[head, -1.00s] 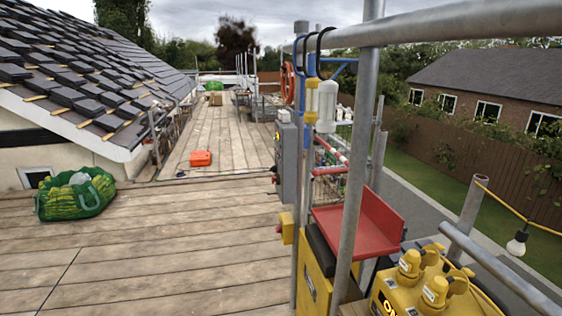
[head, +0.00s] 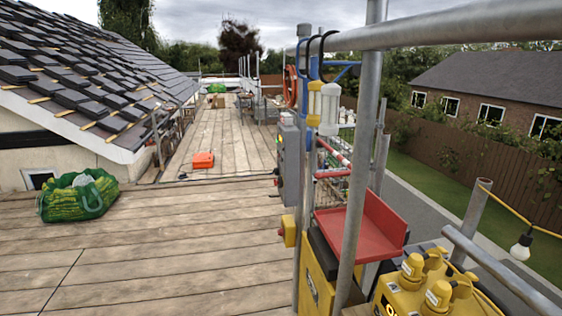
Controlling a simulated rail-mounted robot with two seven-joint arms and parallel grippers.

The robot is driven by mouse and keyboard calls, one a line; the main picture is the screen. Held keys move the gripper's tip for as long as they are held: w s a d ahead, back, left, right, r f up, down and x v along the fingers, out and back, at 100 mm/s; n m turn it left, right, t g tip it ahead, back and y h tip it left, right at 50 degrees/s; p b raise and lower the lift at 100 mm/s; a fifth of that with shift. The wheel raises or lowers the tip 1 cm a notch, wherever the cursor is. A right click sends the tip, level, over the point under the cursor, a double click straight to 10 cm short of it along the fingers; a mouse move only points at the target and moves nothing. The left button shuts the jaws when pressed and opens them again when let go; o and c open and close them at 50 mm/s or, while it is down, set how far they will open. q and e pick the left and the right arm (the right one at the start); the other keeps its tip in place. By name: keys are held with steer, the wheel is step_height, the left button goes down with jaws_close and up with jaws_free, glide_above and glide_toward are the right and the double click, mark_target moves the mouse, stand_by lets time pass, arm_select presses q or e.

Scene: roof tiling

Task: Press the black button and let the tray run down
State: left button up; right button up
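A red tray (head: 365,222) with a raised back sits on top of a yellow machine (head: 318,275) behind the scaffold pole, at the right of the head view. A grey control box (head: 290,150) is fixed to the upright to its left, seen nearly edge-on. Small knobs stick out from its left face; I cannot make out a black button among them. Below it is a small yellow box (head: 289,231) with a red button (head: 280,232). Neither of my grippers is in view.
Steel scaffold poles (head: 361,140) and a thick rail (head: 450,22) stand close at the right. Yellow equipment (head: 425,288) sits at the lower right. A green bag (head: 78,197) and an orange case (head: 203,160) lie on the plank deck (head: 170,250), which is otherwise mostly clear nearby.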

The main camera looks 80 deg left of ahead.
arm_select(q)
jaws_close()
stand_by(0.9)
